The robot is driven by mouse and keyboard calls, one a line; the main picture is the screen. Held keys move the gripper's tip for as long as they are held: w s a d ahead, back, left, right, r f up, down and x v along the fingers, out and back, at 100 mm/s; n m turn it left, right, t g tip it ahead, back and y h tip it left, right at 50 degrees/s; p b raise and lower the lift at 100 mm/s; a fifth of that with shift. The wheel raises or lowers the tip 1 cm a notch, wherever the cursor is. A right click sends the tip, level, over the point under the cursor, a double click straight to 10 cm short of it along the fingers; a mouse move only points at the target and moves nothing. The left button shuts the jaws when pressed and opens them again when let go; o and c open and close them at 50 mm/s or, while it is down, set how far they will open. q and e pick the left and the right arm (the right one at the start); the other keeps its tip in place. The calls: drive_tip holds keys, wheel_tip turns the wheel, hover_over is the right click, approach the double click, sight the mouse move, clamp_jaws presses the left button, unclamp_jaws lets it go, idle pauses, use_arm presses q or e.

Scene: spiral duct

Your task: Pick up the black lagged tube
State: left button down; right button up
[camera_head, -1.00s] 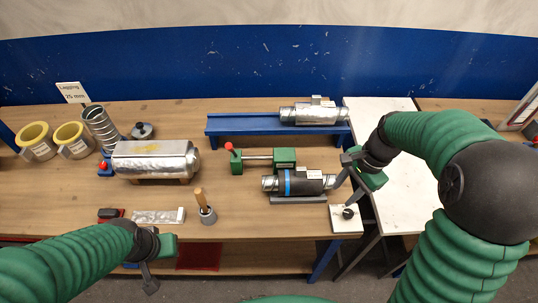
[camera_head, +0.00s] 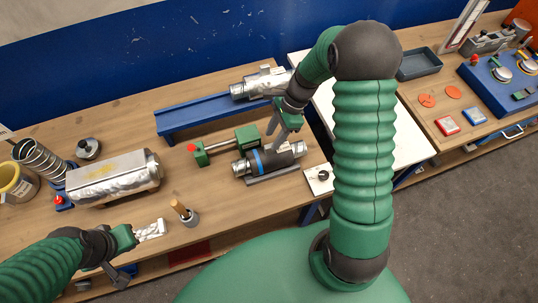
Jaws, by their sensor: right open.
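The black lagged tube (camera_head: 272,157) lies on a low grey rest on the wooden bench. It has a blue band and bare metal ends, with a label on top. My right gripper (camera_head: 283,138) is open and points down just over the tube's right half. Its fingers partly cover the tube, and I cannot tell whether they touch it. My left gripper (camera_head: 122,276) is at the bench's front edge at lower left, well away from the tube. Its jaws are too unclear to judge.
A blue rail (camera_head: 206,114) with a silver duct (camera_head: 258,84) stands behind the tube. A green clamp (camera_head: 221,147) is close on its left, a white square pad (camera_head: 319,178) on its right. A wooden-handled brush pot (camera_head: 186,212) stands in front.

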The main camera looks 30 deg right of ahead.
sight(270, 146)
drive_tip(key=x, duration=0.1)
drive_tip(key=p+x, duration=0.1)
drive_tip(key=x, duration=0.2)
drive_tip(key=shift+s+a+p, duration=0.15)
drive_tip(key=shift+s+p, duration=0.1)
drive_tip(key=shift+p, duration=0.1)
drive_tip(key=shift+s+a+f, duration=0.1)
drive_tip(key=shift+s+f, duration=0.05)
drive_tip(key=shift+f, duration=0.25)
drive_tip(key=c, duration=0.4)
drive_tip(key=shift+c, duration=1.2)
clamp_jaws()
drive_tip(key=shift+s+a, duration=0.1)
drive_tip(key=shift+s, duration=0.1)
